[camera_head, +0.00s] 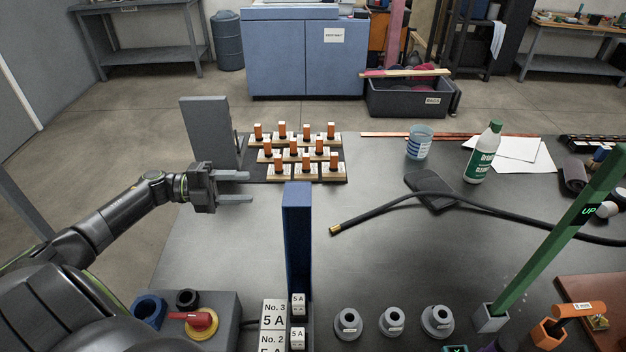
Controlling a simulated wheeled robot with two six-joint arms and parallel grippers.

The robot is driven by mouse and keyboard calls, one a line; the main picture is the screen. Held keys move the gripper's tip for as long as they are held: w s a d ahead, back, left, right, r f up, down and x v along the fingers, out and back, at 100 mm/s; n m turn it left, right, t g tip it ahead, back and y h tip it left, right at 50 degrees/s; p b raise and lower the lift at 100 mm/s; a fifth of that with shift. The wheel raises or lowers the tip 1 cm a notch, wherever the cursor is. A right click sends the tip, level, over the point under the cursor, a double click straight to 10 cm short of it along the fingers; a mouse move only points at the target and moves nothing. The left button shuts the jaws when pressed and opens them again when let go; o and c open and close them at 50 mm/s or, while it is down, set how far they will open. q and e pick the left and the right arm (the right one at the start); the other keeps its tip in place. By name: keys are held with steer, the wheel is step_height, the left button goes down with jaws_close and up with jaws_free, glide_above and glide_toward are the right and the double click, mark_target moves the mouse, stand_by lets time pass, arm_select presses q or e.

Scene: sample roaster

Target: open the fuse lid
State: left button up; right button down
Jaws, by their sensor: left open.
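A narrow blue panel (297,235) stands upright beside the white fuse blocks marked 5 A (274,315); it looks like the fuse lid, raised, though its hinge cannot be made out. Small 5 A blocks (298,304) show at its foot. My left gripper (251,187) is open and empty, its two fingers pointing right. In the picture it is to the left of the blue panel's top, apart from it. My right gripper is not in view.
A grey upright plate (208,130) stands behind my left gripper, beside a board of orange-topped pegs (294,150). A red-handled switch (200,319) is at front left. A black hose (400,203), grey weights (394,321) and a green lever (560,230) occupy the right side.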

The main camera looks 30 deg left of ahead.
mark_target(307, 187)
arm_select(q)
steer(key=p+x, duration=0.2)
steer(key=x, duration=0.9)
steer(key=shift+w+d+r+p, duration=0.15)
steer(key=shift+w+r+p, duration=0.05)
steer(key=shift+w+p, duration=0.2)
steer(key=x, duration=0.3)
steer(key=shift+f+p, duration=0.1)
steer(key=shift+p, duration=0.3)
steer(key=shift+w+d+f, duration=0.1)
steer(key=shift+w+d, duration=0.05)
steer(key=shift+d, duration=0.15)
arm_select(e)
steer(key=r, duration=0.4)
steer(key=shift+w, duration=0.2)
arm_select(q)
steer(key=shift+c, duration=0.2)
jaws_close()
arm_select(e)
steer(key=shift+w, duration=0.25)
